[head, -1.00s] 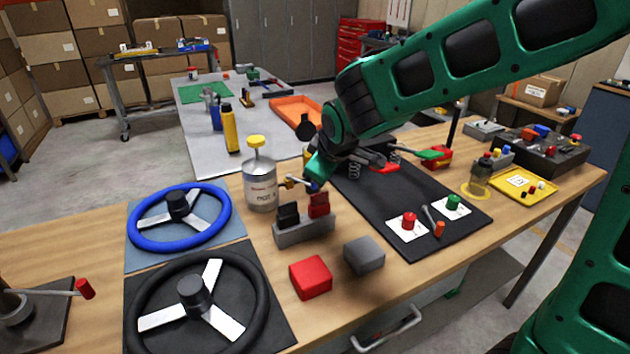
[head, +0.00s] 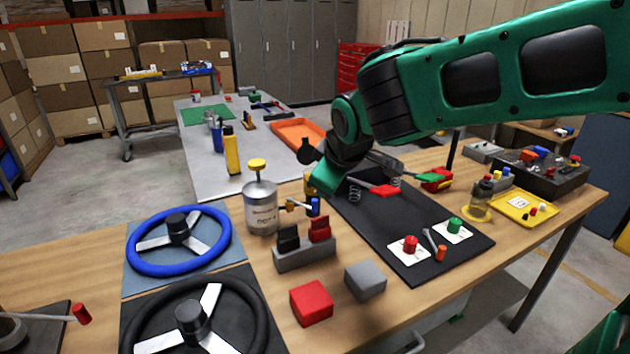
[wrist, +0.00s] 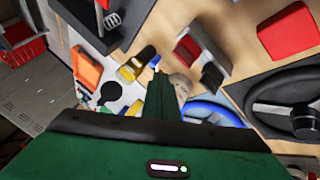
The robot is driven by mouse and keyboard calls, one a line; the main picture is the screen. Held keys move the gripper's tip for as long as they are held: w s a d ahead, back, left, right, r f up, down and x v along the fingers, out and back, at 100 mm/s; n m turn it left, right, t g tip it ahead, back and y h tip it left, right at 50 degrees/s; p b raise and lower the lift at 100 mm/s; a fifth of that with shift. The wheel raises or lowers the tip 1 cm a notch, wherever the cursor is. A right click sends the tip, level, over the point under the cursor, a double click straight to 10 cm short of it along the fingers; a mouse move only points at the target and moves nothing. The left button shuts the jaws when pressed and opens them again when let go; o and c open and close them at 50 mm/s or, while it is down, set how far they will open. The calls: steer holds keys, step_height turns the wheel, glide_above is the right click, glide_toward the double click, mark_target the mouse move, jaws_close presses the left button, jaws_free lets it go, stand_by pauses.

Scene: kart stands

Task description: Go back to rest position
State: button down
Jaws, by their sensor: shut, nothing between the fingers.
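My gripper (head: 322,182) hangs over the wooden bench in the head view, fingers pointing down and to the left. It is shut and empty. Its tip shows just above and behind the small blue-ended brass fitting (head: 314,206), to the right of the grey can with a yellow cap (head: 261,212). In the wrist view the closed green fingers (wrist: 160,98) show in the middle, with no object between them. My green arm reaches in from the right of the head view.
Near the gripper stand a grey block with black and red pieces (head: 305,254), a red block (head: 311,303), a grey block (head: 365,281) and a black mat (head: 410,225) with pedals. An orange tray (head: 297,136) sits behind.

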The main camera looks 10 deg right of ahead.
steer(key=s+d+f+m+g+h, duration=0.15)
steer(key=s+d+m, duration=0.3)
steer(key=d, duration=0.45)
steer(key=s+d+f+m+g+h, duration=0.1)
steer(key=s+d+f+m+g, duration=0.3)
steer(key=d, duration=0.6)
steer(key=s+d+f+m+g+y, duration=0.1)
steer(key=s+d+m, duration=0.3)
steer(key=s, duration=0.6)
steer(key=s+d+f+m+g+y, duration=0.1)
steer(key=s+d+m, duration=0.3)
steer(key=s, duration=0.6)
steer(key=shift+s+f, duration=0.2)
steer(key=shift+f, duration=0.2)
